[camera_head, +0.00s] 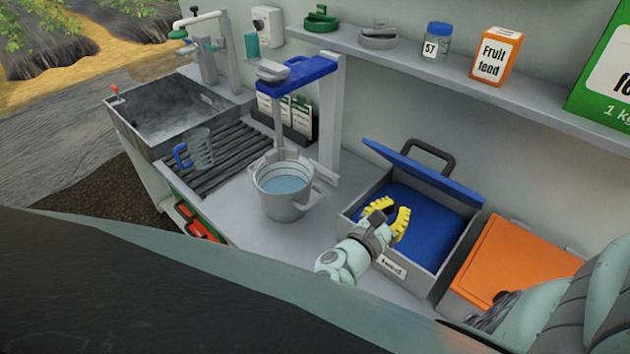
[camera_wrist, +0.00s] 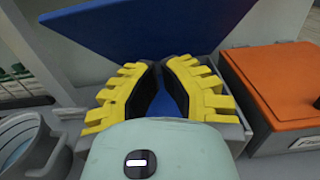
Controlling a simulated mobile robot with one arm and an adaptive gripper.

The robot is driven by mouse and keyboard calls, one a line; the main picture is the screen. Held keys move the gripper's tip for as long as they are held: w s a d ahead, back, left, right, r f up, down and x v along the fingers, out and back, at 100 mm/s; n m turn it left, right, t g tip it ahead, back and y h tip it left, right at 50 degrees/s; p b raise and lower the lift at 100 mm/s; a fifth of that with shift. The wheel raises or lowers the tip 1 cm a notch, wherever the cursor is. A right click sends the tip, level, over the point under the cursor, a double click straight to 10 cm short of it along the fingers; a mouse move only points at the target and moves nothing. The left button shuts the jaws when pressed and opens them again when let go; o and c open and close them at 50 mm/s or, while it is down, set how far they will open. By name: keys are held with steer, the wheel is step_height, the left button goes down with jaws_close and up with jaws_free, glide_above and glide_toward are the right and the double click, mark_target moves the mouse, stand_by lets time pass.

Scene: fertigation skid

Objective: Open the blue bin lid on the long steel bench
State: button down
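The grey bin (camera_head: 430,268) with a blue lid (camera_head: 420,174) stands on the long steel bench (camera_head: 262,231). The lid is raised and tilted up along the bin's back side, and the blue inside (camera_head: 436,228) shows. My gripper (camera_head: 393,208), with yellow ribbed fingers, is over the bin's front left part, its fingertips apart with nothing between them. In the wrist view the raised lid (camera_wrist: 165,32) spans the top behind the fingers (camera_wrist: 160,68). Whether a finger touches the lid or bin I cannot tell.
An orange-lidded bin (camera_head: 520,262) stands right of the grey bin. A bucket of water (camera_head: 284,205) stands to the left under a blue-topped stand (camera_head: 298,75). A shelf (camera_head: 440,75) with a jar and boxes runs above. A clear jug (camera_head: 200,150) stands near the sink (camera_head: 165,105).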

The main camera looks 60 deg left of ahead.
steer(key=w+a+r+p, duration=0.1)
steer(key=w+r+p, duration=0.1)
steer(key=w, duration=0.5)
steer(key=shift+a+r+p, duration=0.3)
steer(key=shift+r+p, duration=0.05)
steer(key=shift+r, duration=0.05)
steer(key=shift+r, duration=0.1)
steer(key=w+r+g+p, duration=0.1)
steer(key=w+r+p, duration=0.1)
steer(key=p, duration=0.2)
steer(key=w+a+r+g+p, duration=0.1)
steer(key=w+r+p, duration=0.1)
steer(key=r+p, duration=0.1)
steer(key=w+r+g+h+p, duration=0.1)
steer(key=w+r+g+p, duration=0.1)
steer(key=p, duration=0.3)
steer(key=shift+w+a+r+p, duration=0.15)
steer(key=shift+w+a+p, duration=0.2)
steer(key=shift+w, duration=0.15)
steer(key=shift+w+a+g, duration=0.1)
steer(key=shift+w+g, duration=0.3)
steer(key=shift+w, duration=0.05)
